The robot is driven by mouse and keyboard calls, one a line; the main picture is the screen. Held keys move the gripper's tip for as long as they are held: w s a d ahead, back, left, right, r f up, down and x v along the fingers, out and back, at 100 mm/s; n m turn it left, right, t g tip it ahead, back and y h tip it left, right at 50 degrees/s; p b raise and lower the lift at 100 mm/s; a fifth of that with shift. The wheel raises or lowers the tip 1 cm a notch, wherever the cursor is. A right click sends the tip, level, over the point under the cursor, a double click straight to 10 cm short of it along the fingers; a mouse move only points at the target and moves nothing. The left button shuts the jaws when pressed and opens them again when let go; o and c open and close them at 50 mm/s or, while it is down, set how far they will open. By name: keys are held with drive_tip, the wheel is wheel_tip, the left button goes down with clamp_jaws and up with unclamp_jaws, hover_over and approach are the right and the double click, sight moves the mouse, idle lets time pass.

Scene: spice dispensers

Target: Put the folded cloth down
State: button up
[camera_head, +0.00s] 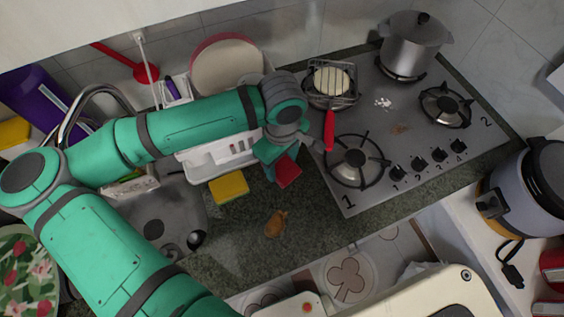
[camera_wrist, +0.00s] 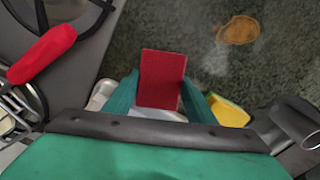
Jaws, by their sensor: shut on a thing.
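The folded cloth is a small dark red block-like piece (camera_head: 288,172). It is held between the teal fingers of my gripper (camera_head: 275,163), over the counter left of the stove. In the wrist view the red cloth (camera_wrist: 162,77) stands up between the two fingers of my gripper (camera_wrist: 160,98), which are shut on it. Its lower end is hidden between the fingers. I cannot tell whether it touches the counter.
A yellow sponge (camera_head: 229,187) lies left of my gripper. A brown spill (camera_head: 275,222) marks the dark counter (camera_head: 310,215). The front counter is mostly clear.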

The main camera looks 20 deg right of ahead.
sight(282, 167)
drive_tip(key=shift+s+f, duration=0.25)
drive_tip(key=shift+s, duration=0.1)
drive_tip(key=o, duration=1.4)
drive_tip(key=shift+w+r, duration=0.1)
drive_tip(key=shift+r, duration=0.2)
wheel_tip(282, 167, up, 12)
drive_tip(key=shift+f, duration=0.2)
